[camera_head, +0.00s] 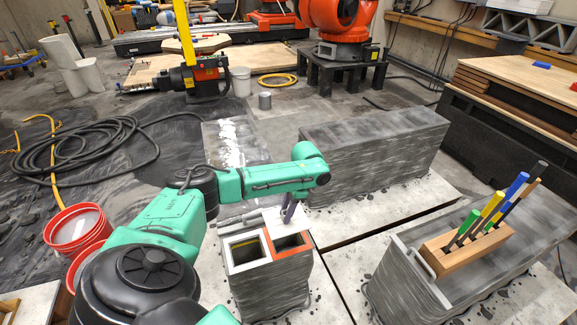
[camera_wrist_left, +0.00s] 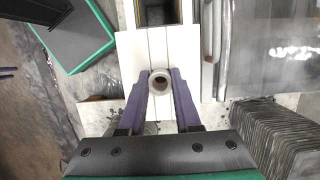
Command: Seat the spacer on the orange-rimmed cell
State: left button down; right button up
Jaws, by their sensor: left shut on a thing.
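The orange-rimmed cell (camera_head: 307,251) is a square opening on top of a grey layered concrete block, beside a white-rimmed cell (camera_head: 229,258). My left gripper (camera_head: 288,212) points down just behind the orange-rimmed cell. The gap between ring and surface cannot be judged. My right gripper is out of view.
A long grey printed wall (camera_head: 375,150) stands behind the cells. At right, a wooden holder (camera_head: 470,250) with several coloured sticks stands on another printed wall. Red buckets (camera_head: 75,228) and a black hose (camera_head: 90,150) lie at left.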

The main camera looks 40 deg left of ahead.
pick_arm(q)
jog(key=f+b, duration=0.1)
jog(key=f, duration=0.1)
jog(key=f+b, duration=0.1)
jog(key=f, duration=0.2)
jog(key=f+b, duration=0.2)
jog(key=f, duration=0.1)
jog(key=shift+w+f, duration=0.2)
jog(key=shift+w, duration=0.05)
jog(key=shift+f, duration=0.45)
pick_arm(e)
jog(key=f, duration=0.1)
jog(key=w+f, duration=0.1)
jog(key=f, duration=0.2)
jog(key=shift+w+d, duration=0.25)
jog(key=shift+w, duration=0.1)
pick_arm(q)
jog(key=shift+f+b, duration=0.5)
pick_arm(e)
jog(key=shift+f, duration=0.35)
pick_arm(q)
jog(key=c, duration=0.5)
grip_release()
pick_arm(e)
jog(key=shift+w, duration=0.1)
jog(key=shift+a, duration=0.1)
